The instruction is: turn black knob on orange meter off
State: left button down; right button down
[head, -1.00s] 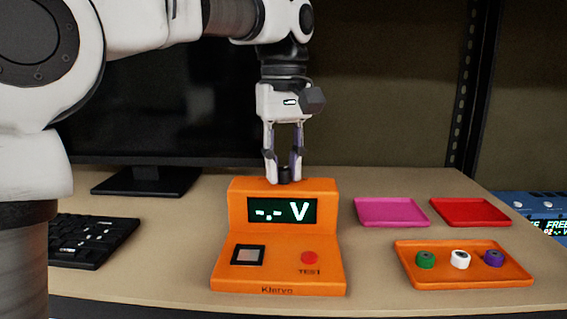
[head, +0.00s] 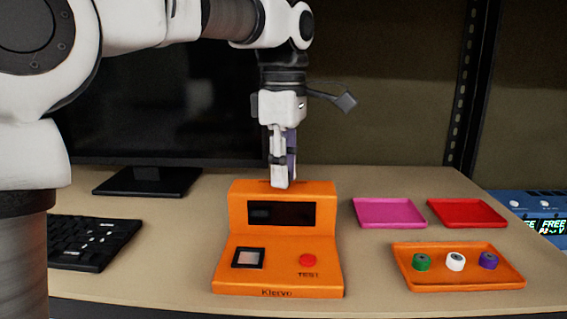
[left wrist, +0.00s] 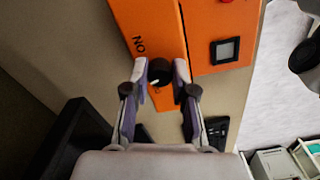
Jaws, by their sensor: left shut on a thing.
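The orange meter (head: 278,216) stands on the table with its display (head: 281,213) dark. Its black knob (left wrist: 158,74) is on the top face, and the left wrist view shows it between the two fingertips, next to the lettering "ON". My left gripper (head: 280,184) points down onto the meter's top and is shut on the knob; it also shows in the left wrist view (left wrist: 160,69). In the head view the fingers hide the knob. My right gripper is not in view.
A monitor (head: 150,110) stands behind and a keyboard (head: 88,240) lies left of the meter. To the right are a pink tray (head: 389,212), a red tray (head: 467,212) and an orange tray (head: 455,280) holding green, white and purple round pieces. Bare table lies between meter and trays.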

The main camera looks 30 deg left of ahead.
pick_arm(q)
jog(key=n+p, duration=0.1)
jog(key=n, duration=0.1)
jog(key=shift+r+n, duration=0.1)
jog(key=shift+n, duration=0.2)
jog(key=shift+n+p, duration=0.8)
jog(key=shift+n, duration=0.3)
jog(key=c, duration=0.9)
grip_release()
jog(key=shift+c, duration=0.2)
notch_tip(320, 180, up, 12)
jog(key=shift+w, duration=0.1)
